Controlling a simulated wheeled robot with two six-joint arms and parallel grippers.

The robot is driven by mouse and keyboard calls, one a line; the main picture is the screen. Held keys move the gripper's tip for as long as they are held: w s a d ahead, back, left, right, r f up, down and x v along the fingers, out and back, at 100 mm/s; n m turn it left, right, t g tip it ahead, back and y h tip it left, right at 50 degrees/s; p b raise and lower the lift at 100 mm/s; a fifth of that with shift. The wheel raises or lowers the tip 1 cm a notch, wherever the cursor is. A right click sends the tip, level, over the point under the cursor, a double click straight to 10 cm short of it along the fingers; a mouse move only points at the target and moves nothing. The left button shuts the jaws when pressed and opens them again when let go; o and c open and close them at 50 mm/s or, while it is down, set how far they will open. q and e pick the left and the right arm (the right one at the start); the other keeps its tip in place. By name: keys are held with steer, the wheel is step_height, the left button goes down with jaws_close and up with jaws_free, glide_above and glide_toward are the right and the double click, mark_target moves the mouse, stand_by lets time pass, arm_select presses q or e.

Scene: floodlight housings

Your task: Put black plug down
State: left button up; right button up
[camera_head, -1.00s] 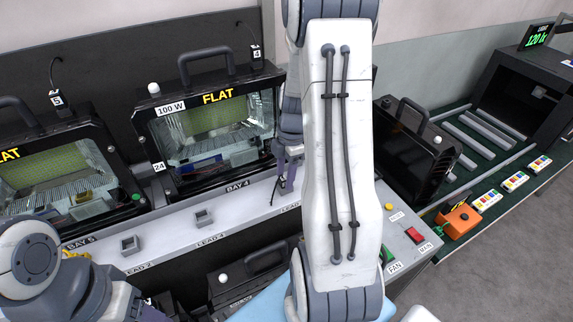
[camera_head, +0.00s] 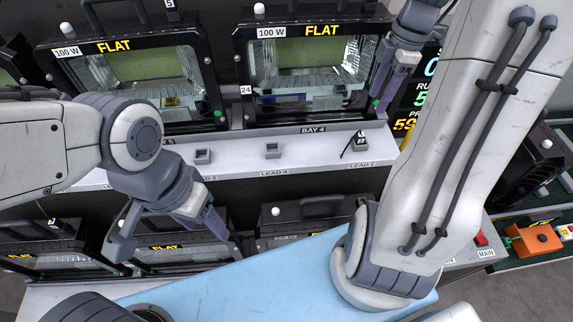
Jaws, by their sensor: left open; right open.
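The black plug (camera_head: 355,146) with its short black lead sits at the holder above the LEAD 1 label on the white ledge. Whether it is fully seated in the holder is too small to tell. My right gripper (camera_head: 380,98) is above and to the right of the plug, apart from it, in front of the right edge of a floodlight housing. It is open, with its fingers seen nearly side-on. My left gripper (camera_head: 168,236) is open and empty at lower left, in front of the lower housings.
Two floodlight housings marked FLAT, a left one (camera_head: 125,95) and a right one (camera_head: 305,85), stand behind the ledge (camera_head: 235,158). Empty holders (camera_head: 273,151) sit along it. A light-blue surface (camera_head: 250,275) lies in front. An orange box (camera_head: 535,240) is at right.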

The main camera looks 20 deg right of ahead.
steer(key=s+a+m, duration=0.1)
steer(key=a+m, duration=0.2)
steer(key=a, duration=1.5)
steer(key=s+a+f+m, duration=0.2)
steer(key=s+a+m, duration=0.3)
steer(key=s+a, duration=0.8)
steer(key=shift+s+a+f, duration=0.2)
steer(key=shift+s+a, duration=0.1)
steer(key=shift+s, duration=0.75)
steer(key=shift+w+f+b, duration=0.1)
steer(key=shift+f+b, duration=0.5)
